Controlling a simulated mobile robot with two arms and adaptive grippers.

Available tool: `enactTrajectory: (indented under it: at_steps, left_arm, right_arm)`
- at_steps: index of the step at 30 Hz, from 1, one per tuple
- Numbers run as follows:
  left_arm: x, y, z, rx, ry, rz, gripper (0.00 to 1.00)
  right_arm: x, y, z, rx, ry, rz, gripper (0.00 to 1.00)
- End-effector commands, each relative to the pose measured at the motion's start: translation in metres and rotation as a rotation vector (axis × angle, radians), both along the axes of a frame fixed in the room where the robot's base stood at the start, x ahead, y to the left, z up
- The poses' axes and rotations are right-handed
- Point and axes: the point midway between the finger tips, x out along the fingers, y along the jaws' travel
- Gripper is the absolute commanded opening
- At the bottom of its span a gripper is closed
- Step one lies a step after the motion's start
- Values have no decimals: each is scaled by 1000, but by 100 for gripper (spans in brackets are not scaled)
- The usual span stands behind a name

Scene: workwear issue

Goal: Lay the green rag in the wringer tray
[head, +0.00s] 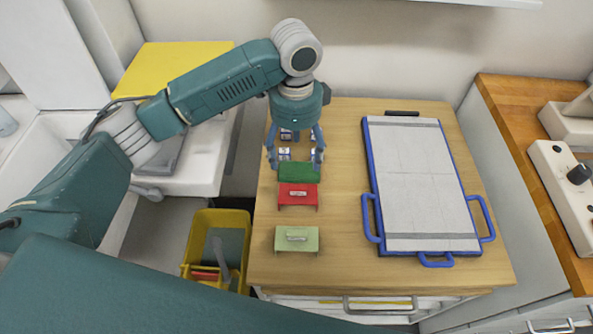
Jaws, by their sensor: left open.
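I cannot tell whether the fingertips touch the rag. A yellow bucket (190,254) on the floor left of the table has a grey-green insert (224,247), which may be the wringer tray; its inside is partly hidden. My right gripper is not in view.
A light green labelled stand (297,239) is nearer the table's front edge. A large white board with blue handles (415,175) fills the table's right side. A white sink (200,170) is at left, and a wooden counter (525,130) is at right.

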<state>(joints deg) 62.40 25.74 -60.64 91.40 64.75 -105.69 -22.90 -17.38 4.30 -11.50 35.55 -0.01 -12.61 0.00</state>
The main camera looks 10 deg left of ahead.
Motion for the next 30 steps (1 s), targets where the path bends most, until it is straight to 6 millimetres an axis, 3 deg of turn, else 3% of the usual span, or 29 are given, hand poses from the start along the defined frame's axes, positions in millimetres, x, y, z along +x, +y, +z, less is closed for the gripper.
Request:
enactTrajectory:
  at_steps: [5, 18, 26, 30]
  left_arm:
    - [0, 0, -20, 0, 1, 1, 74]
    - [-2, 1, -71, 0, 1, 1, 74]
    - [-1, 1, -74, -1, -1, 1, 74]
    - [-2, 1, -74, -1, -1, 1, 48]
  right_arm:
    - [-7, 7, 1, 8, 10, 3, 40]
    - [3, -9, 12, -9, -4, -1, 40]
    - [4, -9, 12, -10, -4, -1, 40]
    - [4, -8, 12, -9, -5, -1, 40]
